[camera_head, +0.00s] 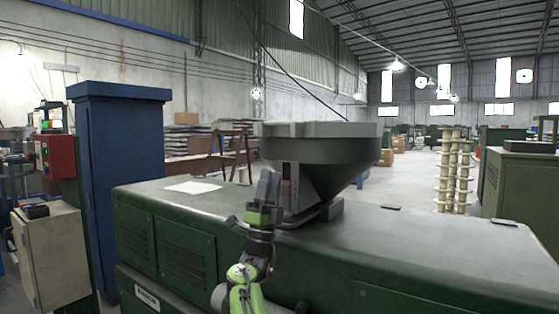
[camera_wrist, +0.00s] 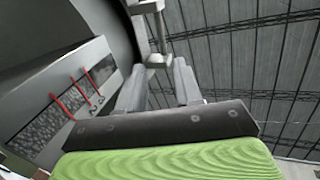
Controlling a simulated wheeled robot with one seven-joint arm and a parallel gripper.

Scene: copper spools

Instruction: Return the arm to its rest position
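My gripper (camera_head: 268,180) is raised over the green machine, in front of the grey hopper (camera_head: 320,150), with its grey fingers pointing up. In the wrist view, the two fingers of my gripper (camera_wrist: 160,75) stand apart, and I see nothing held between them. A grey bracket-like part (camera_wrist: 158,60) shows beyond the gap; I cannot tell how far away it is. My green and black arm comes up from the bottom of the head view.
The green machine (camera_head: 400,250) fills the front, with a white paper (camera_head: 193,187) on its top. A blue cabinet (camera_head: 120,190) stands left. Spool stacks (camera_head: 443,170) stand on open floor at right. The hopper's side with red-marked windows (camera_wrist: 75,105) is close in the wrist view.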

